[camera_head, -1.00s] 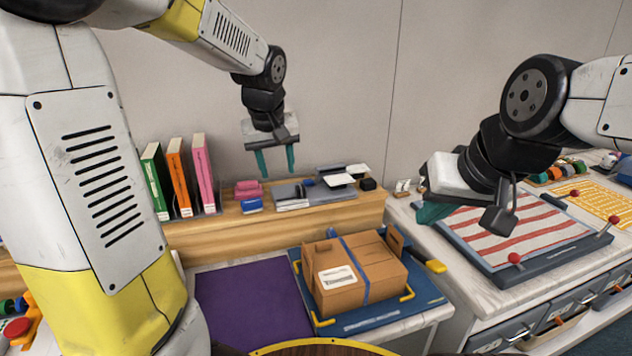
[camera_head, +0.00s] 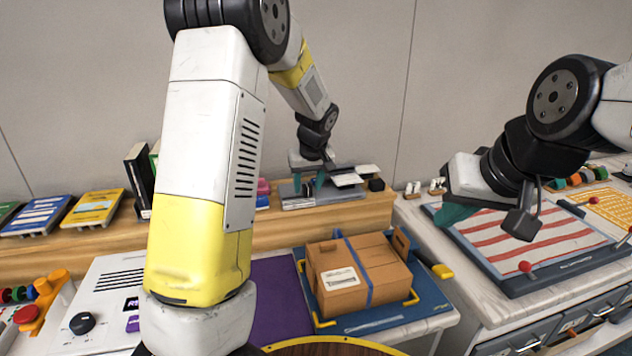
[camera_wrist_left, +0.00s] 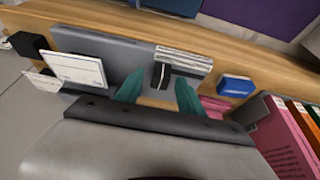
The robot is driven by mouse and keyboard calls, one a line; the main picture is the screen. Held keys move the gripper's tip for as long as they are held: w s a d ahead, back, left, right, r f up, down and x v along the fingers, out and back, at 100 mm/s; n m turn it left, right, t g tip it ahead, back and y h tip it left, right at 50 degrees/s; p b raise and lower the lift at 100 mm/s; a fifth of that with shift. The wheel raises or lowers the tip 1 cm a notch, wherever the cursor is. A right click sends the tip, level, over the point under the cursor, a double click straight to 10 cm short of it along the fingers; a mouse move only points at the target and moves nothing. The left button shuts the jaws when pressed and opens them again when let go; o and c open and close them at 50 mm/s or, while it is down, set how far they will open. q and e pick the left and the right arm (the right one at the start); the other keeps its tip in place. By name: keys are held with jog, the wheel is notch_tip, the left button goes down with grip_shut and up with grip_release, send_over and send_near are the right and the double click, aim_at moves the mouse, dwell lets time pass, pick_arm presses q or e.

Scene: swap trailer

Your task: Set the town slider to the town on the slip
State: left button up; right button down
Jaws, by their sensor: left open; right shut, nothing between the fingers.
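A grey flat device (camera_head: 335,194) lies on the wooden shelf and also shows in the left wrist view (camera_wrist_left: 110,50). It carries a dark upright knob (camera_wrist_left: 160,76) and a striped pale block (camera_wrist_left: 184,60); I take the knob for the town slider, but cannot be sure. White slips (camera_wrist_left: 76,70) lie at its other end, with unreadable print. My left gripper (camera_head: 308,182) is open and low over the device, its teal fingers (camera_wrist_left: 160,94) on either side of the knob; contact is unclear. My right gripper (camera_head: 458,213) is shut and empty above the striped board.
A brown carton (camera_head: 345,270) with a blue strap and white label sits on a blue tray (camera_head: 420,308). The striped red-and-white board (camera_head: 530,240) is on the right. A blue block (camera_wrist_left: 236,86) and binders (camera_wrist_left: 285,145) stand near the device on the shelf.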

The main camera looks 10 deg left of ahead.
pick_arm(q)
jog(key=shift+w+f, duration=0.1)
jog(key=shift+f, duration=0.15)
grip_shut()
jog(key=shift+a, duration=0.15)
dwell(1.2)
